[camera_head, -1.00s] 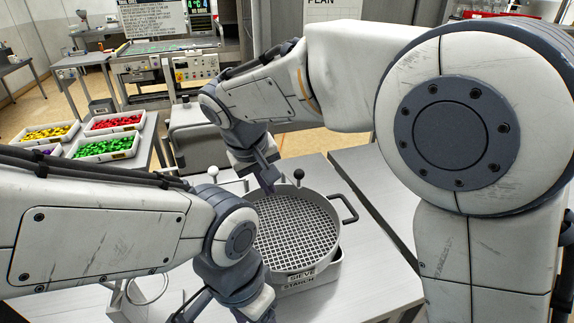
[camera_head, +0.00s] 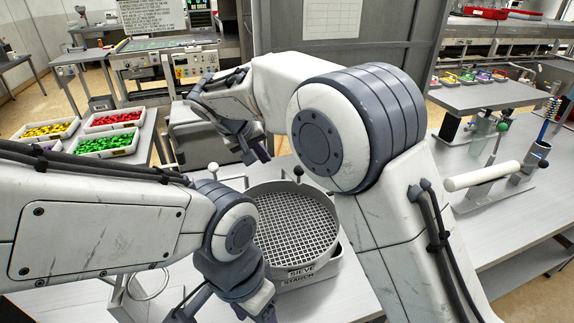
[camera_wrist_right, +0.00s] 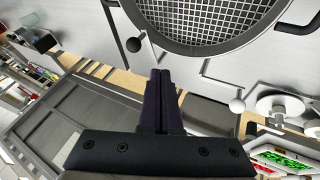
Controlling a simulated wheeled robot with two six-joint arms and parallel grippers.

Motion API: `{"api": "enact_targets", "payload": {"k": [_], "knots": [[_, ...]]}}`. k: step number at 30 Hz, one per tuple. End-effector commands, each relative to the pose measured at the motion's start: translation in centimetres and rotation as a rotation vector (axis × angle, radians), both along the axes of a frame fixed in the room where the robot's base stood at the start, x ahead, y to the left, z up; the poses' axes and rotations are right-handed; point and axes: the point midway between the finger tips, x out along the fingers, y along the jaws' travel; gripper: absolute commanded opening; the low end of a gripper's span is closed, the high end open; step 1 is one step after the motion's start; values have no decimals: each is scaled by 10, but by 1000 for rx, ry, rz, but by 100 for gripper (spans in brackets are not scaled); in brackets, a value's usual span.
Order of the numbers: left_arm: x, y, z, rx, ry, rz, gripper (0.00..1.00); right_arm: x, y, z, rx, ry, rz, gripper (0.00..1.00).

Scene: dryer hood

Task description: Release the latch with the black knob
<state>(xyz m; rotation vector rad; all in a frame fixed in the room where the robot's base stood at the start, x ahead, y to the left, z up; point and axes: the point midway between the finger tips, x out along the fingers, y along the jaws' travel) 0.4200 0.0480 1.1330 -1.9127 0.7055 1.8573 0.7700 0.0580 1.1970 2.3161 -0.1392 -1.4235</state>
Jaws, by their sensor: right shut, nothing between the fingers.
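The round sieve (camera_head: 297,229) with a mesh floor sits on a base marked STARCH. The black knob (camera_head: 298,171) stands on a thin stem at the sieve's back rim; in the right wrist view (camera_wrist_right: 133,44) it lies left of the fingers, apart from them. A pale knob (camera_head: 213,168) stands left of the sieve and shows right of the fingers in the wrist view (camera_wrist_right: 237,106). My right gripper (camera_head: 262,153) is shut and empty, behind the sieve and left of the black knob. My left gripper (camera_head: 188,309) is partly cut off in the lower foreground.
Trays of coloured pieces (camera_head: 105,145) stand on a bench at left. A machine with a control panel (camera_head: 195,65) is at the back. On the right bench are a white roller (camera_head: 482,176) and a green-knobbed lever (camera_head: 502,127).

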Motion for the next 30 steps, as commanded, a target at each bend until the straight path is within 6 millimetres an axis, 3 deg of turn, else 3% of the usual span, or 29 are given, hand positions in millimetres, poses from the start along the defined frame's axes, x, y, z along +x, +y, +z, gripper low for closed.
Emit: {"api": "enact_targets", "payload": {"k": [10, 18, 30], "knots": [[0, 0, 26, 0, 0, 1, 67, 34, -23, -61, -3, 6, 0, 0], [0, 0, 41, 0, 0, 2, 67, 44, -54, -64, 0, 2, -1, 0], [0, 0, 41, 0, 0, 2, 67, 46, -58, -67, 0, 1, 1, 0]]}}
